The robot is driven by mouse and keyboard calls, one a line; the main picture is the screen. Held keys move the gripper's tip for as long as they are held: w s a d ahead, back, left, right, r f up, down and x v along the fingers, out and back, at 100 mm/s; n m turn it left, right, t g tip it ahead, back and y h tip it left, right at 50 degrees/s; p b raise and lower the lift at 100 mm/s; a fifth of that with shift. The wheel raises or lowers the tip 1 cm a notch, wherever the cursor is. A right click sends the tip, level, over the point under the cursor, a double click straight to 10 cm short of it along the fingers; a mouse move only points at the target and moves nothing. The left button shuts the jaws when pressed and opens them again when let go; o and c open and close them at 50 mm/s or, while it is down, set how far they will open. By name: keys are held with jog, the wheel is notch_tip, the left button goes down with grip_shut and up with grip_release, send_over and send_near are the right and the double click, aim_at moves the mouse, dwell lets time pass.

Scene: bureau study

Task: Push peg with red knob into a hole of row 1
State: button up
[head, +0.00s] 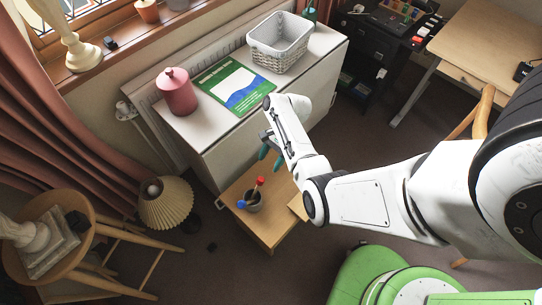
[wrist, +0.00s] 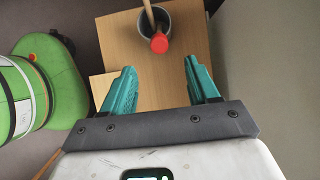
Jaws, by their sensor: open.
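The peg with the red knob (head: 260,181) stands tilted in a dark cup (head: 254,204) on a small low wooden table (head: 270,232). In the wrist view the red knob (wrist: 159,42) shows in front of the grey cup (wrist: 174,36), ahead of the gap between my fingers. A peg with a blue knob (head: 241,204) leans out of the cup's left side in the head view. My gripper (head: 270,158) has teal fingers; it is open and empty (wrist: 161,74), above the table and apart from the red knob. No row of holes can be made out.
A pale wooden piece (head: 297,206) shows at the table's right, partly behind my arm. A white cabinet (head: 235,150) stands behind the table, bearing a red canister (head: 176,92), a green book and a basket (head: 279,45). A pleated lamp (head: 165,203) is at left.

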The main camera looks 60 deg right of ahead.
aim_at(261, 179)
jog(key=b+x, duration=0.4)
jog(key=x, duration=0.2)
jog(key=shift+d, duration=0.1)
jog(key=shift+b+x, duration=0.95)
jog(key=shift+x, duration=1.6)
jog(key=shift+s, duration=0.1)
grip_shut()
jog(key=shift+r, duration=0.1)
jog(key=p+v, duration=0.7)
jog(key=v, duration=0.4)
